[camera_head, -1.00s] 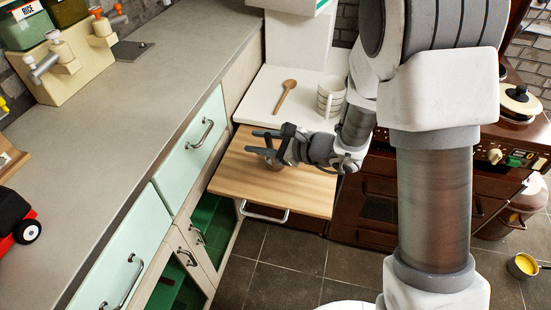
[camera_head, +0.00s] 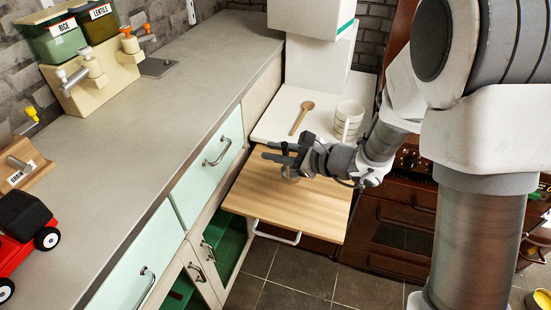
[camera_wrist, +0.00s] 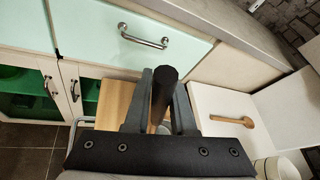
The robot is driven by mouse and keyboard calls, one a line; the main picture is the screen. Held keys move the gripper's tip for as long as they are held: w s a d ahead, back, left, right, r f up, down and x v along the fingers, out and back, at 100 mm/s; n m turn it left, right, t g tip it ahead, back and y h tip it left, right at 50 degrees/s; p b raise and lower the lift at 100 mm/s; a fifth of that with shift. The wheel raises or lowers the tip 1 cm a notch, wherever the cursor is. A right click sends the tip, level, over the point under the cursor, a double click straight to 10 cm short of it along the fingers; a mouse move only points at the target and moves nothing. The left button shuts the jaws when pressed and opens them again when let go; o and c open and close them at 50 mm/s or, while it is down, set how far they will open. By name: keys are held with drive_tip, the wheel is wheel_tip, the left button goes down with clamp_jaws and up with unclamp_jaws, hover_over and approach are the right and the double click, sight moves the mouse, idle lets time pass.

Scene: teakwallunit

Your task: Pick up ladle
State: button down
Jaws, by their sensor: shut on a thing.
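The ladle shows in the wrist view as a thick dark handle (camera_wrist: 162,92) standing between my two grey fingers. My gripper (camera_wrist: 161,108) is shut on this handle. In the head view my gripper (camera_head: 280,153) is over the wooden pull-out board, pointing left. A small rounded metallic part of the ladle (camera_head: 290,174) shows just under the fingers. Most of the ladle is hidden by the gripper, and I cannot tell whether it touches the board.
The wooden board (camera_head: 288,208) juts out beside pale green drawers (camera_head: 214,152). A white shelf (camera_head: 275,122) behind holds a wooden spoon (camera_head: 302,118) and a striped mug (camera_head: 348,120). A brown stove (camera_head: 392,215) stands right. The grey counter (camera_head: 150,125) runs along the left.

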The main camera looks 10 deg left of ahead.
drive_tip(key=d+r+p, duration=0.1)
drive_tip(key=d+r, duration=0.2)
drive_tip(key=d, duration=0.2)
drive_tip(key=s+d+r, duration=0.1)
drive_tip(key=d+r, duration=0.3)
drive_tip(key=d, duration=0.2)
drive_tip(key=shift+s+d+p, duration=0.2)
drive_tip(key=shift+d+p, duration=0.1)
drive_tip(key=shift+p, duration=0.1)
idle(0.4)
